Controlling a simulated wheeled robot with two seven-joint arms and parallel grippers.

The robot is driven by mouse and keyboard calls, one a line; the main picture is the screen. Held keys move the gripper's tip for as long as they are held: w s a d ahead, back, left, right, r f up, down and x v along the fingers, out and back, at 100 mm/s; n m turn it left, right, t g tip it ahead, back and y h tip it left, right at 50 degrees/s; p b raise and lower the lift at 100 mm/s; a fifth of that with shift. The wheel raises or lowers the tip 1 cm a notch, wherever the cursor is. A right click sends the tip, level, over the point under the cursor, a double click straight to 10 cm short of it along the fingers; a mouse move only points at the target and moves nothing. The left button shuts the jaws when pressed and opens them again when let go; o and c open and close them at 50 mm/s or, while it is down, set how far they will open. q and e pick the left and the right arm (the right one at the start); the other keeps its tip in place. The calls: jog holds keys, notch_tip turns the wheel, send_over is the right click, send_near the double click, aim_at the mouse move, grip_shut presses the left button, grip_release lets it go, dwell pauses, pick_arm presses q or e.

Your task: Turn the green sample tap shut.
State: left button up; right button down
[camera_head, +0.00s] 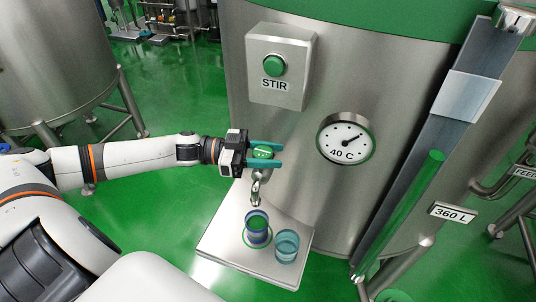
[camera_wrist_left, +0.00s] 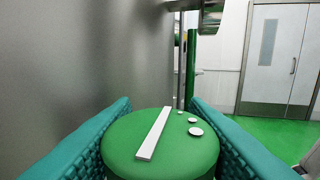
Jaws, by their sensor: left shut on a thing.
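The green sample tap (camera_head: 262,152) sticks out from the steel tank, with its metal spout (camera_head: 256,190) pointing down below it. My left gripper (camera_head: 281,154) is shut on the tap's round green knob, one teal finger on each side. In the left wrist view the knob (camera_wrist_left: 185,155) fills the space between the fingers. A white bar lies slantwise on its face, with white dots of different sizes to the right of the bar. Whether liquid flows from the spout is too small to tell. My right gripper is not in view.
Below the spout a steel shelf (camera_head: 225,245) holds a bluish cup (camera_head: 257,230) inside a green ring and a teal glass (camera_head: 286,247) beside it. The STIR box (camera_head: 282,92) is above the tap. A 40 C dial (camera_head: 346,138) and a level gauge (camera_head: 415,190) are to the right.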

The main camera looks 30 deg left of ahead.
pick_arm(q)
jog(key=shift+s+d+f, duration=0.1)
jog(key=o, duration=0.6)
jog(key=shift+c, duration=0.2)
jog(key=shift+o, duration=0.6)
jog(key=shift+w+d, duration=0.15)
jog(key=shift+w, duration=0.05)
jog(key=v, duration=1.2)
